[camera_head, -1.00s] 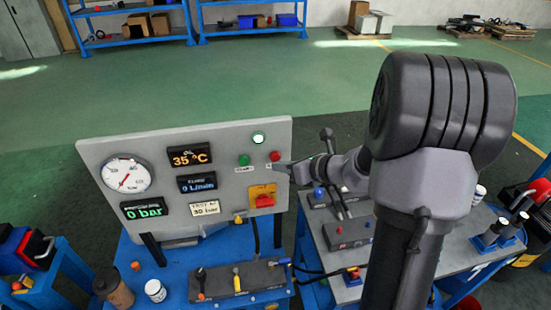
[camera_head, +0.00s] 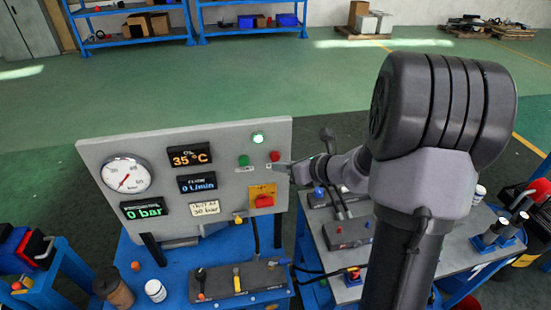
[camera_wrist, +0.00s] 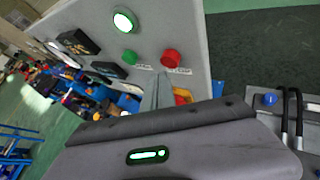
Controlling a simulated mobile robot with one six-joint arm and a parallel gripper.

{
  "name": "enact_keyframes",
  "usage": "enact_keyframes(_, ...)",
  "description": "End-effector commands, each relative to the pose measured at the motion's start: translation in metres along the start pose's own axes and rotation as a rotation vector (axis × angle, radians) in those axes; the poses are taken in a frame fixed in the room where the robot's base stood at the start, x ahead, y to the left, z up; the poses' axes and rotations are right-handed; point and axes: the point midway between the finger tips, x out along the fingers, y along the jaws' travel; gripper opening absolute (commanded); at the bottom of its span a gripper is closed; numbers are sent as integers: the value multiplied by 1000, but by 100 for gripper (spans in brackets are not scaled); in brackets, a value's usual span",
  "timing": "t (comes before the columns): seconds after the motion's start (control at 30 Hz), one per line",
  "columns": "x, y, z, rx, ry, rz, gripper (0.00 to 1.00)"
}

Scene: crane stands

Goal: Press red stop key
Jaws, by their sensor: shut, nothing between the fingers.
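The red stop key (camera_head: 274,156) is a small round button on the upper right of the grey panel (camera_head: 225,150). In the wrist view the red key (camera_wrist: 172,59) stands out from the panel above a small label. My gripper (camera_head: 278,165) is shut and empty, its tips just below the red key in the head view. In the wrist view the fingertips (camera_wrist: 163,86) are also a little below the key. I cannot tell if the tips touch the panel; they appear apart from the key.
A green button (camera_head: 244,161) sits left of the red key, under a lit green lamp (camera_head: 258,138). A red switch (camera_head: 264,201) on a yellow plate is below my gripper. The control bench (camera_head: 458,244) with levers stands to the right.

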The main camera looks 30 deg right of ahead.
Motion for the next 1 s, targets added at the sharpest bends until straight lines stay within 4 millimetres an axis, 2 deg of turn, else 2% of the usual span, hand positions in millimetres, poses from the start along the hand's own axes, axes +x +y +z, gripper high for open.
enact_keyframes(1.0,7,-5,5,0,0,0,0)
